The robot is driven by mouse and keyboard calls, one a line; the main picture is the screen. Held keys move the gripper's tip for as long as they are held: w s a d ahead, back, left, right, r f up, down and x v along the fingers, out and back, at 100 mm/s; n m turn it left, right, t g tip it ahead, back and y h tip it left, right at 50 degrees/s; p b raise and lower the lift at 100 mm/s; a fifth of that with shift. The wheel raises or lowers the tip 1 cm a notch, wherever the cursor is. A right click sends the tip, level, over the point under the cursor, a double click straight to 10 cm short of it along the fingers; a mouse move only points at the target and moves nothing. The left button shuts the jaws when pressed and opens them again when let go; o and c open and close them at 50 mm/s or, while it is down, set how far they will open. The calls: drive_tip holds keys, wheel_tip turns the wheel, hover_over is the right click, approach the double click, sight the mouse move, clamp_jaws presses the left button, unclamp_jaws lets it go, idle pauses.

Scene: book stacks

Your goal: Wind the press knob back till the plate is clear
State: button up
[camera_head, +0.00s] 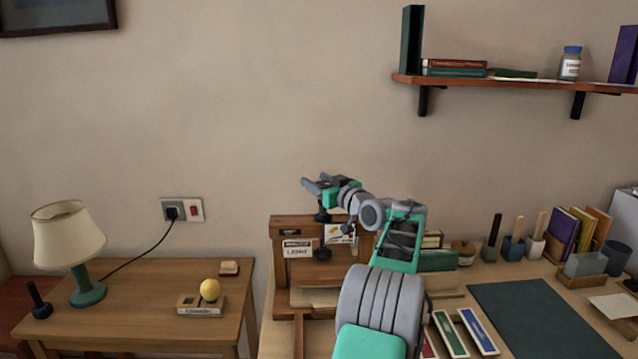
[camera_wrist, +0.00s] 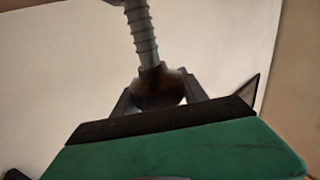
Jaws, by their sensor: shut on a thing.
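The wooden press (camera_head: 277,240) stands on the desk in the head view, with paper labels on its front. My gripper (camera_head: 320,190) is over its top beam. In the wrist view the dark round press knob (camera_wrist: 157,90) sits between my two grey fingers (camera_wrist: 158,98), and my gripper is shut on it. A grey threaded screw (camera_wrist: 143,35) runs from the knob toward the top edge of that view. A dark round foot (camera_head: 322,254) shows below the beam in the head view. I cannot tell how far the plate is from what lies under it.
My arm covers the right side of the press. Boxes (camera_head: 438,260) and cups (camera_head: 513,247) stand to the right, behind a dark desk mat (camera_head: 535,315). A shelf (camera_head: 500,84) hangs above right. A side table (camera_head: 150,275) with a lamp (camera_head: 68,240) stands left.

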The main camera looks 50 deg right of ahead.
drive_tip(key=shift+a+f+n+y+p, duration=0.1)
drive_tip(key=shift+f+n+y+p, duration=0.4)
drive_tip(key=shift+y, duration=0.6)
drive_tip(key=shift+w+a+y, duration=0.1)
drive_tip(key=shift+y, duration=0.2)
drive_tip(key=shift+f, duration=0.2)
drive_tip(key=o, duration=1)
drive_tip(key=shift+w, duration=0.1)
drive_tip(key=shift+o, duration=0.9)
drive_tip(key=shift+w+n, duration=0.1)
drive_tip(key=shift+n, duration=0.2)
drive_tip(key=shift+o, duration=0.9)
drive_tip(key=shift+r, duration=0.3)
drive_tip(key=shift+s, duration=0.4)
drive_tip(key=s, duration=0.4)
drive_tip(key=s+b, duration=0.1)
drive_tip(key=s, duration=0.1)
drive_tip(key=shift+s+a, duration=0.15)
drive_tip(key=shift+a, duration=0.15)
drive_tip(key=shift+s+a, duration=0.15)
drive_tip(key=shift+s, duration=0.3)
